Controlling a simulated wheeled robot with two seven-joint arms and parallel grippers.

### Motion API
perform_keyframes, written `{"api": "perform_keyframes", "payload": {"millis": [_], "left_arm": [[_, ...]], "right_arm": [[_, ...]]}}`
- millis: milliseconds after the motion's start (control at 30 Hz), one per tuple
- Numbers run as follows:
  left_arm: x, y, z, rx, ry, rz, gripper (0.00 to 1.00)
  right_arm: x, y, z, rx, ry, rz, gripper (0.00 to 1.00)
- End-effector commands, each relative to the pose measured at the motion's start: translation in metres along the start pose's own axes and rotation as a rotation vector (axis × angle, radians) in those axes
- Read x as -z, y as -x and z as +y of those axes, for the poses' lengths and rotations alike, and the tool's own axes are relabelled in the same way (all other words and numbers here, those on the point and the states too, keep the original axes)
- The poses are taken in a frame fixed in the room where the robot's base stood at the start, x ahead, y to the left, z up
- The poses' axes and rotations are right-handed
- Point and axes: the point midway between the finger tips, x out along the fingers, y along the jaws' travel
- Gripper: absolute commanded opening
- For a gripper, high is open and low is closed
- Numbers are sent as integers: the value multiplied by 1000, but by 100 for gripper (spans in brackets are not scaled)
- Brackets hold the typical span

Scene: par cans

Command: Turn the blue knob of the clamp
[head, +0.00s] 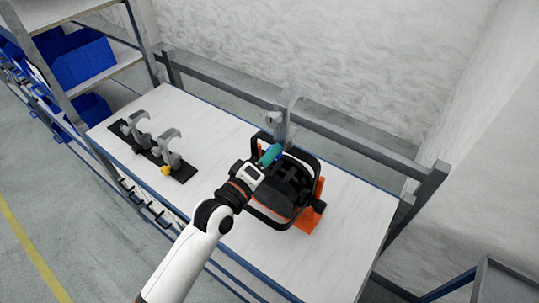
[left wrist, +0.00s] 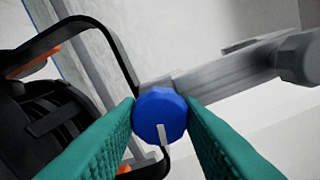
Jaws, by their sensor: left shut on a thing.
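The blue knob (left wrist: 160,112) sits at the end of the grey clamp (left wrist: 235,75) in the left wrist view. A white line on its face points down, slightly right. My left gripper (left wrist: 160,118) is shut on the knob, with a teal finger pad on each side. In the head view the clamp (head: 286,110) stands up behind the black par can (head: 284,185), and my left gripper (head: 271,154) reaches over the can to it. The knob is hidden there by the gripper. My right gripper is not in view.
The par can has a black yoke and an orange part (head: 309,215) on the white table (head: 225,125). A black strip (head: 183,173) with two grey clamps (head: 170,142) lies to the left. A grey rail (head: 350,143) runs behind the table. Blue bins (head: 82,62) stand on shelves at left.

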Motion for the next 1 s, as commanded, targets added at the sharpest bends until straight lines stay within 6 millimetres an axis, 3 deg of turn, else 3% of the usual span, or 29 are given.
{"api": "perform_keyframes", "payload": {"millis": [1000], "left_arm": [[0, 0, 1, -2, -966, 3, 10]], "right_arm": [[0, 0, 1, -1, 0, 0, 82]]}}
